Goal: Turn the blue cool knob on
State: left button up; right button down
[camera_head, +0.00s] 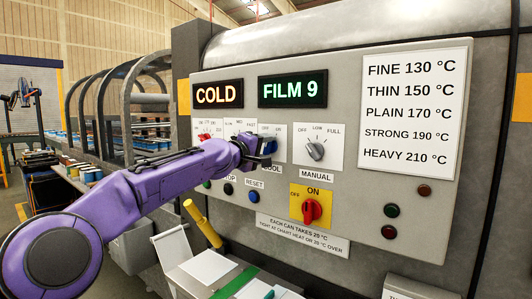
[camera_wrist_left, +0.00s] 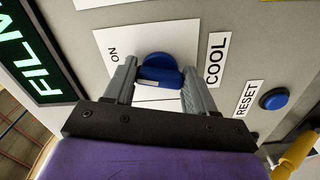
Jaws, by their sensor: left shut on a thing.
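The blue cool knob (camera_wrist_left: 158,66) sits on a white plate between an ON label and the COOL label (camera_wrist_left: 215,60) in the left wrist view. My left gripper (camera_wrist_left: 158,80) has a finger on each side of the knob's blue handle and is shut on it. In the head view the left gripper (camera_head: 264,152) reaches the panel, and only a little of the blue knob (camera_head: 270,146) shows past it. The gripper hides most of the plate there, so I cannot tell the knob's setting. My right gripper is in neither view.
On the grey panel, a grey MANUAL knob (camera_head: 316,151) is close right of my gripper. A blue RESET button (camera_head: 253,196) and a red switch (camera_head: 312,211) are below. A red knob (camera_head: 205,137) is left. A yellow handle (camera_head: 203,224) sticks out below my arm.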

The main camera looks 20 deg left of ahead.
pick_arm(q)
jog(key=shift+m, duration=0.8)
jog(key=o, duration=1)
jog(key=shift+o, duration=0.2)
jog(key=shift+s+a+f+b, duration=0.1)
jog(key=shift+s+f+b, duration=0.1)
jog(key=shift+b, duration=0.3)
jog(key=b+v, duration=0.4)
jog(key=v, duration=0.6)
jog(key=shift+r, duration=0.2)
